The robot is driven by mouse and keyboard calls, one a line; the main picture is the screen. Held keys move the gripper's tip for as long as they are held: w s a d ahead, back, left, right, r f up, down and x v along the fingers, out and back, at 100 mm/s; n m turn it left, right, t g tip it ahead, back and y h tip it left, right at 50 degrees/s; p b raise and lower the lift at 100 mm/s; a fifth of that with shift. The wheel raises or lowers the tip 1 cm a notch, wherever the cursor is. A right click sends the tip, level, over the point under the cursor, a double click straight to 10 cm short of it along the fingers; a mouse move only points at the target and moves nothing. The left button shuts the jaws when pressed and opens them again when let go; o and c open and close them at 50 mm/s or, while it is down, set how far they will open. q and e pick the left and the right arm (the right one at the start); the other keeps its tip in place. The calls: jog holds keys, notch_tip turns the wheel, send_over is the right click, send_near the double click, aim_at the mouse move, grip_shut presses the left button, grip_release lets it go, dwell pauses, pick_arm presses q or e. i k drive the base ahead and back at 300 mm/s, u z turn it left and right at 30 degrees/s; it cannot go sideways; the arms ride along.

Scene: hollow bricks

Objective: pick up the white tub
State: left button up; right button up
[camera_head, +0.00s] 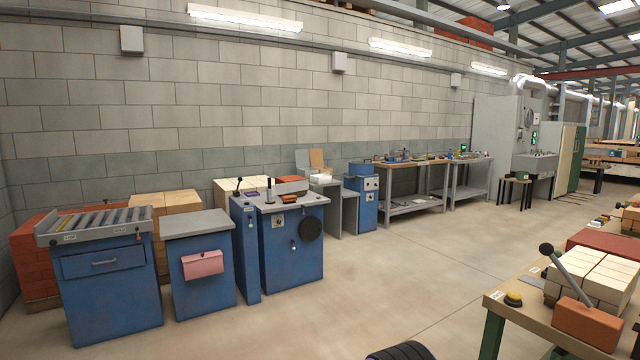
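A small white object (320,178), which may be the white tub, sits on a low grey stand beside the wall, near the middle of the view. It is far off and too small for me to make out its shape. Neither of my grippers is in view.
Blue cabinets (292,248) stand left of centre, and a roller-topped blue unit (108,285) is at far left. Workbenches (415,182) line the wall. A wooden table (522,312) with pale bricks (590,275) and a lever is at right front. The floor (425,270) between is open.

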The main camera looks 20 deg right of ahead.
aim_at(320, 179)
jog(key=z, duration=0.45)
jog(key=i, duration=1.95)
jog(key=z, duration=0.95)
jog(key=i, duration=3.25)
jog(key=u, duration=0.05)
jog(key=i, duration=3.15)
jog(key=u, duration=0.6)
